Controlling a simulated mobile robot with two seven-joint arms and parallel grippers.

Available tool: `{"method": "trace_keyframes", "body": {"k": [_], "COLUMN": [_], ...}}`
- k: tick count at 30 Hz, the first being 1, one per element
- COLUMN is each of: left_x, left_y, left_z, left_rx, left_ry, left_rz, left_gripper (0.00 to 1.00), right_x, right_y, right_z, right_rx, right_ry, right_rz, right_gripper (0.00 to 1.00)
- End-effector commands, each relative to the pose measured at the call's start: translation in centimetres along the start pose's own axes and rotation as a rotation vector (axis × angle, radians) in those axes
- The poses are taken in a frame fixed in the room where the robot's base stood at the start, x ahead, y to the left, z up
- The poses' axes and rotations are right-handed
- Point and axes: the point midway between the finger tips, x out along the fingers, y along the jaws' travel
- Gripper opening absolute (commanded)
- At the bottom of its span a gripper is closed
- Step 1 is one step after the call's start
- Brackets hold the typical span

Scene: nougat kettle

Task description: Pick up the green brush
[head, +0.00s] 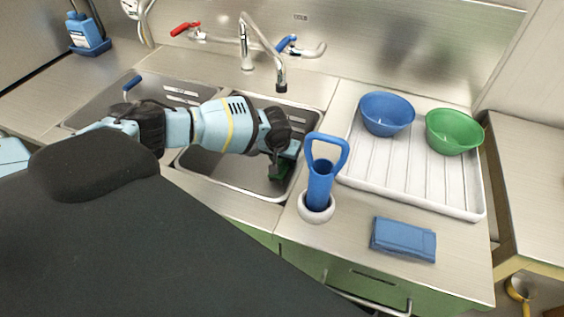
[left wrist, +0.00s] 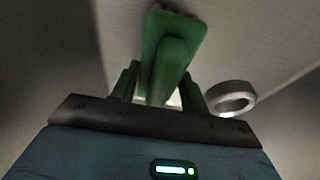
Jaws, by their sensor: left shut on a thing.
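The green brush (left wrist: 172,50) is between the fingers of my left gripper (left wrist: 165,95) in the left wrist view. The gripper is shut on the brush's raised grip. In the head view my left gripper (head: 282,158) reaches down into the right sink basin (head: 228,172). A small dark green part of the brush (head: 281,173) shows below it there. The gripper hides most of the brush. My right gripper is not in view.
A blue handled tool (head: 320,185) stands in a white round holder (head: 316,209) close right of the gripper. A white drainer tray (head: 415,185) holds blue (head: 386,113) and green (head: 454,132) bowls. A folded blue cloth (head: 403,240) lies in front. The faucet (head: 246,50) rises behind. A drain ring (left wrist: 231,97) lies below.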

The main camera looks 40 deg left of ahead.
Motion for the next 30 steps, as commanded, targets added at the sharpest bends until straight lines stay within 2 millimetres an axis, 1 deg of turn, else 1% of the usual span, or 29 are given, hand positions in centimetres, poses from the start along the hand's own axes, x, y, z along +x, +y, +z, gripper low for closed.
{"method": "trace_keyframes", "body": {"k": [5, 7, 14, 21, 30], "left_x": [-0.7, -1.3, -2.5, -3.7, -9.8], "left_y": [0.0, 0.0, 0.0, 0.0, 0.1], "left_z": [-0.2, -0.4, 2.9, 7.4, 5.5], "left_rx": [0.0, 0.0, 0.002, 0.001, 0.0], "left_ry": [0.001, 0.002, 0.003, 0.003, 0.008], "left_rz": [0.001, 0.002, 0.001, 0.002, 0.003], "left_gripper": [0.2, 0.2, 0.2, 0.2, 0.2], "right_x": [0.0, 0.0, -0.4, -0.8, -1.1], "right_y": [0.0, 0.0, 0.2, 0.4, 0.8], "right_z": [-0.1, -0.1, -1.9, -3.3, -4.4], "right_rx": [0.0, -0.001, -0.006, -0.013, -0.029], "right_ry": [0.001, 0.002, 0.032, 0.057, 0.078], "right_rz": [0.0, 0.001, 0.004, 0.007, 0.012], "right_gripper": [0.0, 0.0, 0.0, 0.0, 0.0]}}
